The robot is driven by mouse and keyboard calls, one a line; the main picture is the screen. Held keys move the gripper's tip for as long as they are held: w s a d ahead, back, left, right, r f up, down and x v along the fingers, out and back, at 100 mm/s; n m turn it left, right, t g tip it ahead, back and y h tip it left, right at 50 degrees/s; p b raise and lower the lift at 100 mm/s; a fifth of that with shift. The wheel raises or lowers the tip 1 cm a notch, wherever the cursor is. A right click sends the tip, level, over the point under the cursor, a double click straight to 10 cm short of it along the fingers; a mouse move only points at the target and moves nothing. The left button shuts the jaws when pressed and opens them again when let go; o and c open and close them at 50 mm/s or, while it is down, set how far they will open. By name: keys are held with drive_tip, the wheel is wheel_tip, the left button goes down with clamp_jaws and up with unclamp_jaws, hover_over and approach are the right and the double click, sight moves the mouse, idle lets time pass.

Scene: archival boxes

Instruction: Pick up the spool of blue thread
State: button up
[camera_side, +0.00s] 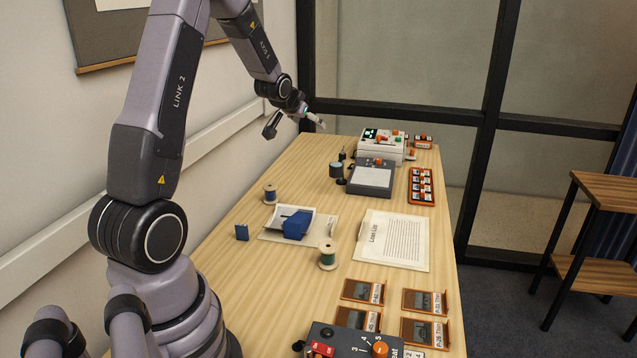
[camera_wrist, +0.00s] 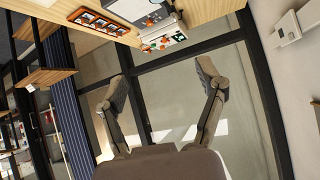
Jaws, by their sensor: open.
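The spool of blue thread (camera_side: 270,193) stands upright on the left part of the wooden table in the side view, with pale ends and dark blue thread. A second spool with green thread (camera_side: 327,256) stands nearer the camera. My gripper (camera_side: 296,126) is open and empty, high above the table's far left end, well beyond and above the blue spool. In the wrist view my gripper's two fingers (camera_wrist: 160,80) are spread apart with nothing between them. Neither spool shows in the wrist view.
A blue block-like object (camera_side: 296,225) lies on papers near the spools, with a small blue item (camera_side: 242,232) left of it. A printed sheet (camera_side: 394,240) lies to the right. Devices (camera_side: 381,147) stand at the far end; framed slides (camera_side: 424,301) and a control box (camera_side: 360,342) are in front.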

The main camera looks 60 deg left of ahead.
drive_tip(key=s+a+f+n+y, duration=0.2)
drive_tip(key=a+f, duration=0.8)
drive_tip(key=n+y, duration=0.1)
hover_over(267, 190)
drive_tip(key=s+d, duration=0.1)
drive_tip(key=d, duration=0.1)
wheel_tip(267, 190, down, 9)
drive_tip(key=f, duration=0.5)
drive_tip(key=shift+s+a+f, duration=0.25)
drive_tip(key=shift+f, duration=0.6)
drive_tip(key=x, duration=0.4)
drive_tip(key=shift+f, duration=0.35)
drive_tip(key=shift+w+a+f, duration=0.25)
drive_tip(key=shift+w+a, duration=0.1)
drive_tip(key=shift+w, duration=0.05)
clamp_jaws()
